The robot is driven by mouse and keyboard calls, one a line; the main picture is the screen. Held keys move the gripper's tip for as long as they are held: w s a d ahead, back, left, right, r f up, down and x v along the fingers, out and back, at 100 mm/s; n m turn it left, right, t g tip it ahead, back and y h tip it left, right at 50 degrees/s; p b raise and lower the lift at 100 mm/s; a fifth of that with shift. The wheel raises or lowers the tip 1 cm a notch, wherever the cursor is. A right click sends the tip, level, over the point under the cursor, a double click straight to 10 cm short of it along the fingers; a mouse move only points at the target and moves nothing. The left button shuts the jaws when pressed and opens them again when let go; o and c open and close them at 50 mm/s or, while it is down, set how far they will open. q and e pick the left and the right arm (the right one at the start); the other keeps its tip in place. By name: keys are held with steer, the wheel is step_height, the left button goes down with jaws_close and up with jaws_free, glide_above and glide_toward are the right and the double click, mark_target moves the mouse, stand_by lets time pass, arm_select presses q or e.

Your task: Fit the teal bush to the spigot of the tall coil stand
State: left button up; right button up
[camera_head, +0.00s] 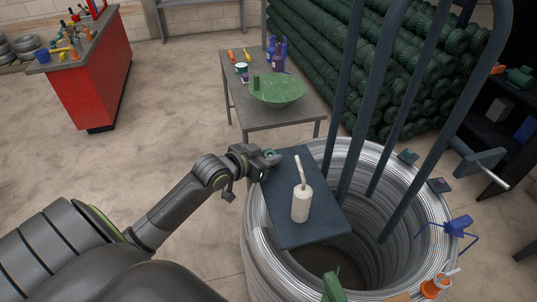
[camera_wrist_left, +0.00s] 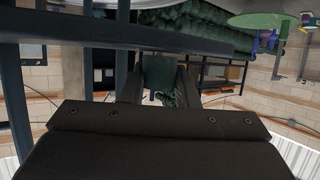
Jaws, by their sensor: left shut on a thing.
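My left gripper (camera_head: 268,161) is shut on a small teal piece, which I take to be the teal bush (camera_head: 271,154). It is held just over the far left edge of a dark board. In the left wrist view the fingers (camera_wrist_left: 158,92) close on a dark teal block (camera_wrist_left: 158,72); its bore cannot be made out. The tall coil stand (camera_head: 341,100) has blue-grey bars rising from a big wire coil. A pale peg (camera_head: 493,178) sticks out of a blue-grey plate at the right; it may be the spigot. My right gripper is not in view.
The dark board (camera_head: 292,233) lies across the wire coil (camera_head: 257,235) and carries a white bottle (camera_head: 301,205). A blue clamp (camera_head: 459,226) and an orange piece (camera_head: 432,288) sit on the coil's right rim. A small table (camera_head: 262,117) with a green dish stands behind.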

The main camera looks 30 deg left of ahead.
arm_select(q)
steer(key=shift+f, duration=0.2)
steer(key=o, duration=1)
steer(key=shift+o, duration=0.2)
steer(key=p+v, duration=0.3)
steer(key=v, duration=1.4)
steer(key=shift+r, duration=0.15)
steer(key=shift+s, duration=0.15)
